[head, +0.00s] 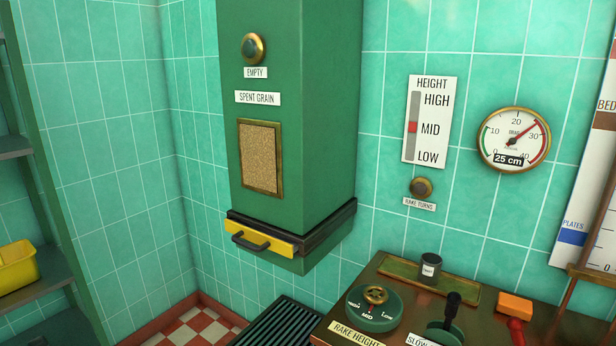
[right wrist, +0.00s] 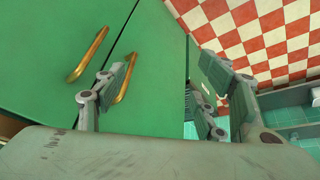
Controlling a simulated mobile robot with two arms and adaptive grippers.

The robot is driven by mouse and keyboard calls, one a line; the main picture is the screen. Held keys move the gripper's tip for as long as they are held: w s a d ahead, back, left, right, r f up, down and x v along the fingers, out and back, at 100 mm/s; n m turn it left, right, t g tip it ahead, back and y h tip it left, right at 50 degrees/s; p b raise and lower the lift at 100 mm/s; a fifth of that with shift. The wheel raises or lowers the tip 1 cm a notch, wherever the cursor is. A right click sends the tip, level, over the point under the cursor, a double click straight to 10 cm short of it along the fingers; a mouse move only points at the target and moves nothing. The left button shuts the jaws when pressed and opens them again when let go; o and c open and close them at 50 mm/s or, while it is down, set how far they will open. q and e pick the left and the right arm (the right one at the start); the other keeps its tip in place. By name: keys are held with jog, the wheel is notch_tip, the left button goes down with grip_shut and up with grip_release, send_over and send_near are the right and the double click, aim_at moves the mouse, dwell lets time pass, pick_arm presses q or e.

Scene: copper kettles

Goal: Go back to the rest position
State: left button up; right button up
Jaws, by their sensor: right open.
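My right gripper (right wrist: 165,75) shows in the right wrist view, with its grey fingers spread wide apart. It is open and nothing is between the fingers. Behind it is a green cabinet front (right wrist: 155,50) with two brass handles; one handle (right wrist: 124,78) appears close beside the left finger, and I cannot tell if they touch. Neither gripper shows in the head view, and my left gripper is in no view.
A green spent grain chute (head: 318,110) with a yellow-fronted drawer (head: 260,239) hangs above a dark grate (head: 275,325). A counter (head: 385,290) with a rake height knob (head: 375,296) is at lower right. A shelf with a yellow bin (head: 17,267) stands left. Checkered floor (right wrist: 260,35) is open.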

jog(key=s+f+g, duration=0.1)
jog(key=s+f, duration=0.2)
jog(key=f, duration=1.1)
jog(key=s+f+g, duration=0.2)
jog(key=s+f, duration=0.1)
jog(key=f, duration=1.1)
jog(key=s+d+f, duration=0.3)
jog(key=s+f, duration=1.2)
jog(key=s, duration=0.1)
jog(key=shift+s+d+f+g, duration=0.2)
jog(key=shift+s+g, duration=0.1)
jog(key=shift+g, duration=0.1)
